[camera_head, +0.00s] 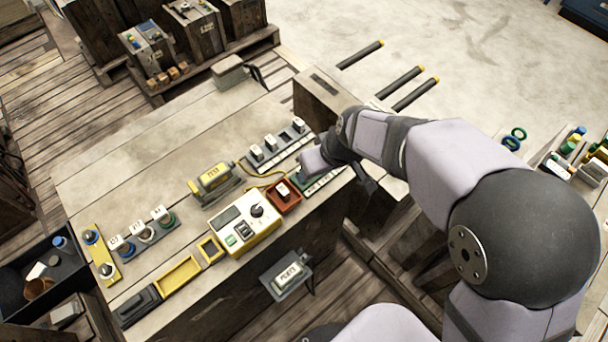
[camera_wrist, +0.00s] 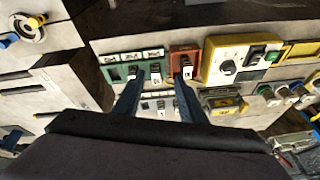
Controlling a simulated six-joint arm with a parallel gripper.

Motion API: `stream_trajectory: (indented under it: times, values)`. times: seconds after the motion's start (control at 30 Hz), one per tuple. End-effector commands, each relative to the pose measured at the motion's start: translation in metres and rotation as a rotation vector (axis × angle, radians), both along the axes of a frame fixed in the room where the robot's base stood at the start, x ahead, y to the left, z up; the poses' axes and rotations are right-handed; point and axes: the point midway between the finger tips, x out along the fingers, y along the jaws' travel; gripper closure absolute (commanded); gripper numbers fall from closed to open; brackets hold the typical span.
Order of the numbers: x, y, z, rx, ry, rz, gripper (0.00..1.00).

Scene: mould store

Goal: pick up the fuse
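Several small dark fuse-like plugs with white labels are in view; I cannot tell which is the task's fuse. One plug (camera_wrist: 155,70) stands in a green holder (camera_wrist: 116,73) and appears between my fingertips in the wrist view. Another plug (camera_wrist: 186,66) sits in a red holder (camera_wrist: 176,50), seen close to the right fingertip; that red holder also shows in the head view (camera_head: 289,205). My gripper (camera_wrist: 158,80) is open, its two fingers apart, over the green holder. I cannot tell whether it touches anything. In the head view my wrist hides much of the green holder.
A grey rack of plugs (camera_head: 278,146) lies beside the green holder. A yellow control box (camera_head: 240,222) with knobs stands next to the red holder. A yellow-topped unit (camera_head: 214,178) sits behind it. The bench's back left (camera_head: 130,145) is clear.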

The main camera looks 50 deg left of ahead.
Motion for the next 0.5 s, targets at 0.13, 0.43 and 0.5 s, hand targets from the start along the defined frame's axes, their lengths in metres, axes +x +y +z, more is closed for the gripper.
stream_trajectory:
  times: [0.13,0.43,0.5]
  values:
    - [0.0048,0.0112,0.0052,0.047,-0.062,0.117,0.62]
    - [0.0069,0.0126,0.0056,0.054,-0.116,0.232,0.62]
    - [0.0068,0.0131,0.0039,0.053,-0.115,0.233,0.62]
